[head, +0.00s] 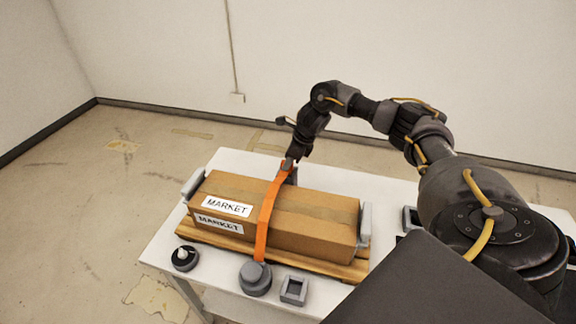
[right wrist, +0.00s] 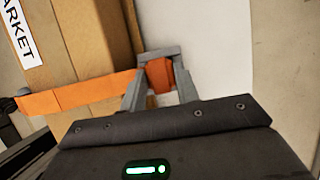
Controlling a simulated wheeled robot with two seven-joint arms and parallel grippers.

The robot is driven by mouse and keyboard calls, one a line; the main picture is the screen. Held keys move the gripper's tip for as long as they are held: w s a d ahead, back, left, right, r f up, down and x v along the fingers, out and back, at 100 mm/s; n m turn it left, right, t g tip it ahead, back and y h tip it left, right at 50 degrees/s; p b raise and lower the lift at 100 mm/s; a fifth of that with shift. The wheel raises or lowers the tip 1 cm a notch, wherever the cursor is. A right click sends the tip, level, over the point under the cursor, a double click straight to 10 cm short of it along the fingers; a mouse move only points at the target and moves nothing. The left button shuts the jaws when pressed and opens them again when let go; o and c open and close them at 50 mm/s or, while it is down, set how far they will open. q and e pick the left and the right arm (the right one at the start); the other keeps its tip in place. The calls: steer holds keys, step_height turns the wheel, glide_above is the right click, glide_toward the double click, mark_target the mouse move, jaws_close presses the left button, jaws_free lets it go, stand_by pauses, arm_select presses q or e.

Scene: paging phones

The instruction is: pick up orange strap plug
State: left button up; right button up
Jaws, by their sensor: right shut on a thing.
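An orange strap (head: 267,212) runs over a brown cardboard box (head: 312,217) marked MARKET. Its near end goes down to a round grey base (head: 255,279) at the front of the table. My right gripper (head: 289,166) is at the strap's far end, behind the box. In the right wrist view the grey fingers (right wrist: 158,80) are shut around the orange plug (right wrist: 158,74). The orange strap (right wrist: 75,95) also shows there, stretching left across the box. My left gripper is not in view.
The box sits on a wooden board (head: 215,237) on a white table (head: 160,245), between grey end brackets (head: 365,222). A dark round knob (head: 185,258) and a grey square socket (head: 294,290) stand along the front. Another square socket (head: 411,218) is at right.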

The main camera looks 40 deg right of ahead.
steer(key=shift+r+b, duration=0.4)
step_height(320, 180, up, 2)
steer(key=shift+r+b, duration=0.15)
steer(key=shift+b, duration=0.75)
steer(key=s+a+r, duration=1)
steer(key=s+a+f+n+g, duration=0.2)
steer(key=a+n, duration=0.5)
steer(key=n, duration=0.4)
steer(key=s+a+f+n+g+b, duration=0.1)
steer(key=a+f+n+g, duration=0.4)
steer(key=n, duration=0.7)
steer(key=shift+s+a+g, duration=0.3)
steer(key=shift+s+a, duration=0.5)
steer(key=shift+a, duration=0.05)
